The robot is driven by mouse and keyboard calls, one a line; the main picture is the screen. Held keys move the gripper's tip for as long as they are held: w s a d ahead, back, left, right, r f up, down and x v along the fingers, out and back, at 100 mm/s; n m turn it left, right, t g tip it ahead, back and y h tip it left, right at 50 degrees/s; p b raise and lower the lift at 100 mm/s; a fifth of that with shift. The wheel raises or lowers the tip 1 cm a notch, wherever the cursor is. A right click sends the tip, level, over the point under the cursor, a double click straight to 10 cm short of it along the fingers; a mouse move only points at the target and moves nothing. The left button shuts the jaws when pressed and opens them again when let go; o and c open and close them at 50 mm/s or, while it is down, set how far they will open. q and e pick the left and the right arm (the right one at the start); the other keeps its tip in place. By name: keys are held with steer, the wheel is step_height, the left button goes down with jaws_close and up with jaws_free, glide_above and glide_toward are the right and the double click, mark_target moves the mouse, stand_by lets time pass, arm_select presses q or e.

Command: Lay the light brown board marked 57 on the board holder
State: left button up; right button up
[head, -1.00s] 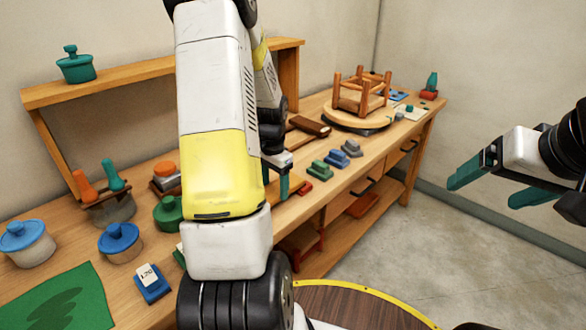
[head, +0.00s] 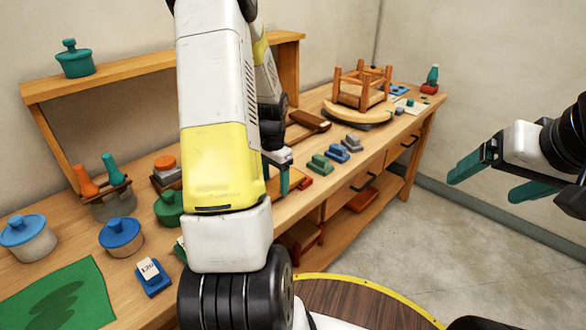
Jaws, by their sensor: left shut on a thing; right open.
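My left gripper (head: 284,180) is over the front part of the bench, partly hidden behind my own arm. Its teal fingers are shut on what looks like the light brown board (head: 297,177), low at the bench top. Most of that board is hidden by my arm, and no 57 can be read. A small red block (head: 305,183) shows beside the board's right end. I cannot make out the board holder for certain; it may be behind my arm. My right gripper (head: 490,180) is open and empty over the floor, right of the bench.
Green (head: 319,164), blue (head: 338,154) and grey (head: 353,142) blocks stand right of the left gripper. An upturned stool (head: 361,88) sits on a round seat behind them. Lidded pots, a blue block labelled 120 (head: 152,277) and a green mat (head: 60,298) lie left.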

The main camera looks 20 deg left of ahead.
arm_select(q)
steer(key=shift+f, duration=0.2)
steer(key=o, duration=1.7)
steer(key=shift+c, duration=0.2)
steer(key=shift+o, duration=0.2)
steer(key=shift+o, duration=1)
steer(key=shift+r, duration=3.5)
